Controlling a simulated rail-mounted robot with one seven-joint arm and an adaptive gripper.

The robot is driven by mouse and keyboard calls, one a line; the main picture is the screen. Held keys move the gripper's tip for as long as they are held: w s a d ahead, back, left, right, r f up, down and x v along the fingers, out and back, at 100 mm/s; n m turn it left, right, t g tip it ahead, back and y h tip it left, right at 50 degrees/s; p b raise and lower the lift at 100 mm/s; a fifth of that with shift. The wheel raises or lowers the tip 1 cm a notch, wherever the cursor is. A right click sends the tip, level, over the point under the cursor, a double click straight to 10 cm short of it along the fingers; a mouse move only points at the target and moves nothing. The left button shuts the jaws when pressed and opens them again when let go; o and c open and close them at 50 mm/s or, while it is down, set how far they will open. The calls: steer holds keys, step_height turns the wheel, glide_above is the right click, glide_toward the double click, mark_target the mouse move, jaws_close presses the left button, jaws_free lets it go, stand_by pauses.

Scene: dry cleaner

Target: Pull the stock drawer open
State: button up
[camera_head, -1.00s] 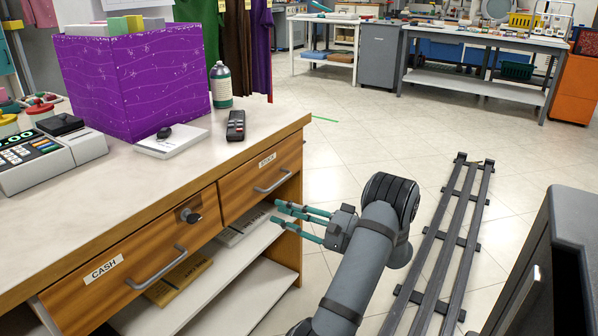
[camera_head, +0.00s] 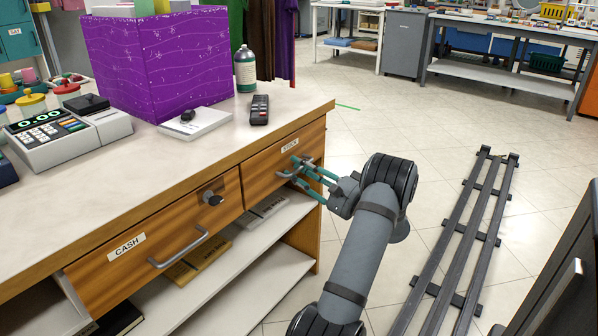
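The stock drawer (camera_head: 262,173) is a brown wooden front labelled STOCK, at the right end of the counter. It looks closed, flush with the counter front. Its metal handle is mostly hidden behind my fingers. My gripper (camera_head: 298,172) has teal fingers that reach the handle from the right, with the tips close to the drawer front. Whether the fingers are closed on the handle cannot be told from this view. The cash drawer (camera_head: 100,268), labelled CASH, is left of it, with a metal handle and a lock (camera_head: 212,197) at its upper right.
On the counter (camera_head: 190,158) stand a purple box (camera_head: 160,65), a bottle (camera_head: 246,70), a handheld device (camera_head: 260,110) and a cash register (camera_head: 45,135). An open shelf (camera_head: 280,270) lies below the drawers. Floor rails (camera_head: 465,235) run at right. Floor beyond the counter is clear.

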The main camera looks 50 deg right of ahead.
steer(key=c, duration=0.3)
steer(key=c, duration=0.4)
jaws_close()
